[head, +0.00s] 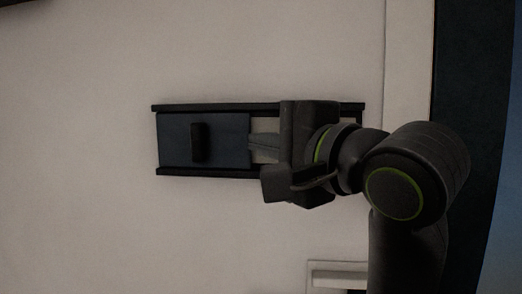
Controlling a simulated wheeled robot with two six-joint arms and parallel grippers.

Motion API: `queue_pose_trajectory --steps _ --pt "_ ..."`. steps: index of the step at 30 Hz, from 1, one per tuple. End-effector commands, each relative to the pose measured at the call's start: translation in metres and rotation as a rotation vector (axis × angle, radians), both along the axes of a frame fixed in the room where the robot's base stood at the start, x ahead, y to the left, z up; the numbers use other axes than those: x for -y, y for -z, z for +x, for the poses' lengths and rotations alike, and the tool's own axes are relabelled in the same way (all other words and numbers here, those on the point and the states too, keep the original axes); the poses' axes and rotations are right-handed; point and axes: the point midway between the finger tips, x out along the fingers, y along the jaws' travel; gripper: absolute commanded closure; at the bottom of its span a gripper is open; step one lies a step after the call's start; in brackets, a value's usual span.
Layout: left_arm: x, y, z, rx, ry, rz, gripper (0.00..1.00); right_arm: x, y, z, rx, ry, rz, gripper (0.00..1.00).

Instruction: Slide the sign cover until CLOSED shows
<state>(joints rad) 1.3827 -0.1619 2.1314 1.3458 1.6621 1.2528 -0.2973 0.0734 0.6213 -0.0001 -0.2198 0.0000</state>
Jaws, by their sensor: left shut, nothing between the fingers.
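The sign is a long dark frame with two rails (200,106) on the pale wall. Its dark blue cover (225,140) sits at the left end of the rails, with an upright black handle (197,142) on it. My left gripper (254,147) is shut and empty. Its grey fingers point left at the cover's right edge; I cannot tell whether they touch it. The gripper body and wrist hide much of the sign's right part. No lettering is readable. My right gripper is not in view.
A pale trim strip (408,50) and a dark blue panel (470,70) stand at the right. A pale framed fixture (335,268) shows at the bottom, partly behind my arm. The wall left of the sign is clear.

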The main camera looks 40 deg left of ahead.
Motion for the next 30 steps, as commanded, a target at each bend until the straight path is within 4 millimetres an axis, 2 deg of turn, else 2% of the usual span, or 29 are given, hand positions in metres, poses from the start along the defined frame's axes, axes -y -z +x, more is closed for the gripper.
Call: queue_pose_trajectory --steps 1,6,12,15,23,30 --pt "0.008 0.004 -0.002 0.002 0.006 0.0 1.0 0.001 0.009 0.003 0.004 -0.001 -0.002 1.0" --pt "0.036 0.005 -0.009 0.002 0.006 0.0 1.0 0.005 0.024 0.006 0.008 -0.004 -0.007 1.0" --pt "0.069 0.003 -0.016 0.001 0.003 0.001 1.0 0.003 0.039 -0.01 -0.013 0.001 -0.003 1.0" --pt "0.078 0.002 -0.018 0.0 0.002 0.001 1.0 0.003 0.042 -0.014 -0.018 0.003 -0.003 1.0" --pt "0.083 0.0 -0.019 0.002 0.0 0.001 1.0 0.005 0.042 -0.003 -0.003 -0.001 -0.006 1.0" --pt "0.083 0.0 -0.019 0.001 0.0 0.001 1.0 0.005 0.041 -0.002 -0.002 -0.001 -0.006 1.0"
